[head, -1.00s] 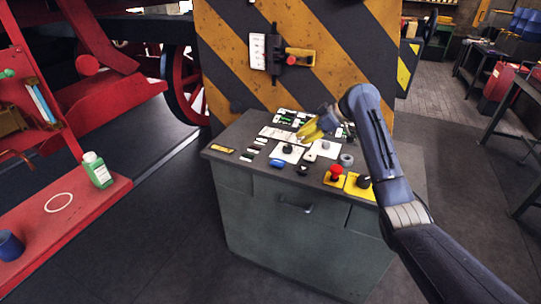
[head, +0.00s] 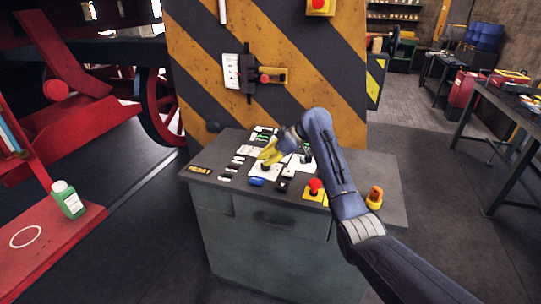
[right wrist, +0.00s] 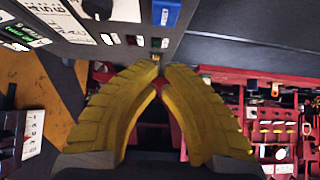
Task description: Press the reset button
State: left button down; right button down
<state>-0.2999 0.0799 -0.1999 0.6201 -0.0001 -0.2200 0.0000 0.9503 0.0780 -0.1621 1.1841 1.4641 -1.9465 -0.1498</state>
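The grey control console (head: 300,240) stands in the middle of the head view. A dark plate (head: 200,169) at its left end has yellow lettering that looks like RESET. A blue button (head: 257,182) sits near the front edge; it also shows at the top of the right wrist view (right wrist: 165,13). I cannot tell for certain which control the plate belongs to. My right gripper (head: 268,158) is above the console top, behind the blue button in the head view. Its yellow fingers (right wrist: 162,68) are brought together at the tips, with nothing between them. My left gripper is out of view.
A red mushroom button (head: 315,186) on a yellow base and an orange lamp (head: 374,198) are on the console's right part. A striped panel (head: 330,75) rises behind it. A green bottle (head: 67,199) stands on a red surface at left. Floor is clear right of the console.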

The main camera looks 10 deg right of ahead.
aim_at(257, 179)
jog(key=x, duration=0.4)
jog(key=shift+a+f, duration=0.25)
notch_tip(257, 179, down, 3)
jog(key=shift+w, duration=0.1)
jog(key=shift+f, duration=0.65)
